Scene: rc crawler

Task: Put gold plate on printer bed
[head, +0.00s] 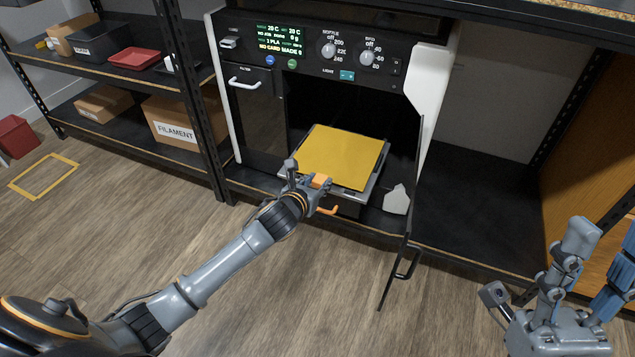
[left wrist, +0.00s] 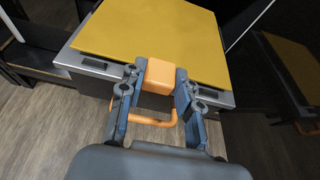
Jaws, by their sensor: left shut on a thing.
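The gold plate (head: 342,157) is a flat yellow sheet in the open front of the printer. It lies over the grey printer bed (head: 352,187), slightly askew to it; I cannot tell whether it rests fully on it. My left gripper (head: 318,182) is shut on the orange tab (left wrist: 160,73) at the plate's near edge. My right gripper (head: 590,245) is at the lower right, away from the printer, its fingers apart with nothing seen between them.
The printer (head: 262,110) has knobs and a lit display above its chamber. Its dark door (head: 412,215) stands open on the right. An orange handle (head: 328,210) shows below the bed. Shelves at left hold trays and a filament box (head: 177,130). The floor in front is clear.

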